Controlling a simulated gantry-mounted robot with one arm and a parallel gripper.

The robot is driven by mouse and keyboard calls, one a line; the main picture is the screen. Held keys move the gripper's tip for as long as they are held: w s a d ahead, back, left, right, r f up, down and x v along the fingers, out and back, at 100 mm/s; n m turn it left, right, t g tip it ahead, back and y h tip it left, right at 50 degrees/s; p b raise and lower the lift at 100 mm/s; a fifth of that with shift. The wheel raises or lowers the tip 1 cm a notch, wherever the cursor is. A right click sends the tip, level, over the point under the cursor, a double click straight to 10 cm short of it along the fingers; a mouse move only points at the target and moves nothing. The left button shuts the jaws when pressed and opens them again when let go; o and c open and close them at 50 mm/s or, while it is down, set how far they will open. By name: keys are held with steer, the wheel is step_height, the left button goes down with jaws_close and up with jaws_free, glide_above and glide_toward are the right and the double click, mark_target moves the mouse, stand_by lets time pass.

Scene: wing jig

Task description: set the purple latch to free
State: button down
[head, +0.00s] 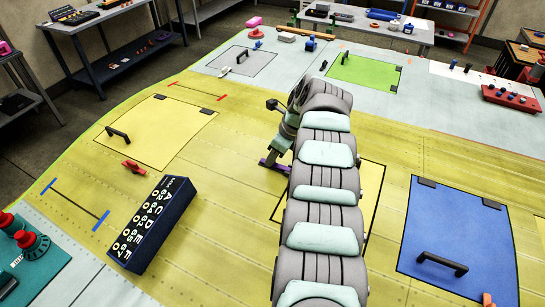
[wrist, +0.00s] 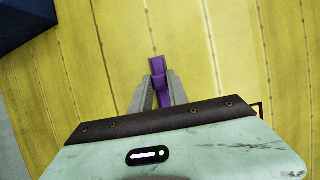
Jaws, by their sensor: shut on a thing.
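The purple latch (head: 271,164) lies on the yellow wing panel, just left of my arm in the head view. It also shows in the wrist view (wrist: 158,75), where its far end sticks out past my fingers. My gripper (wrist: 157,92) is shut on the latch, with one grey finger on each side of it. In the head view my gripper (head: 276,158) is down at the panel, and my own arm covers part of the area beside it. The latch's near end is hidden behind my wrist housing in the wrist view.
A dark blue lettered box (head: 152,224) stands left of the latch. A yellow hatch with a black handle (head: 118,132) and a red latch (head: 133,167) lie farther left. A blue hatch (head: 455,243) lies to the right. The panel around my gripper is mostly clear.

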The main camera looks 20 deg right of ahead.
mark_target(284, 167)
steer(key=c, duration=1.7)
jaws_free()
steer(key=shift+w+a, duration=0.15)
steer(key=shift+a, duration=0.05)
steer(key=shift+o, duration=2.2)
steer(key=shift+d, duration=0.1)
steer(key=v, duration=1)
steer(key=shift+r+b, duration=0.35)
steer(key=shift+b, duration=0.1)
